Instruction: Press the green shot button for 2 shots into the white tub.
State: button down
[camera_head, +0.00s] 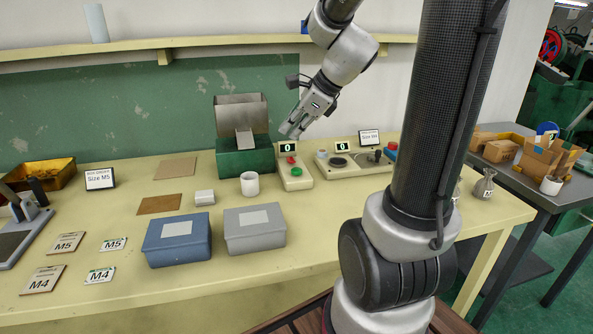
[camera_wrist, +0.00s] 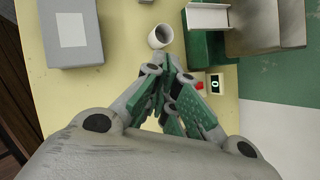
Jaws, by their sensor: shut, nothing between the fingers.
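The green shot button (camera_head: 297,170) sits on the front of a small beige control box (camera_head: 295,181), below a red button (camera_head: 291,160) and a display (camera_head: 287,148) reading 0. The white tub (camera_head: 250,184) stands upright and open at the top, left of the box, in front of the dispenser's chute. It also shows in the wrist view (camera_wrist: 160,37). My gripper (camera_head: 291,133) is shut and empty, raised above the back of the control box. In the wrist view my gripper's fingers (camera_wrist: 171,62) hide the green button; the red button (camera_wrist: 199,86) shows beside them.
A green dispenser (camera_head: 245,158) with a metal hopper stands behind the tub. Right of the box is a second panel (camera_head: 350,165) with a scale-like disc and another display reading 0. Blue (camera_head: 178,240) and grey (camera_head: 255,229) lidded boxes stand in front. A small white block (camera_head: 204,197) lies left.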

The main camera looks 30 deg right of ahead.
aim_at(297, 171)
jog(key=w+d+f+m+t, duration=0.1)
jog(key=w+d+f+m, duration=0.2)
jog(key=m, duration=0.5)
jog(key=w+d+f+m+t, duration=0.1)
jog(key=w+d+f+m, duration=0.1)
jog(key=w+d+m, duration=0.3)
jog(key=w+m, duration=0.3)
jog(key=shift+w+d+f+h, duration=0.15)
jog(key=shift+d+f+h, duration=0.15)
jog(key=shift+d+f, duration=0.1)
jog(key=shift+f, duration=0.1)
jog(key=shift+a+f, duration=0.1)
jog(key=shift+f, duration=4.25)
jog(key=shift+f, duration=0.4)
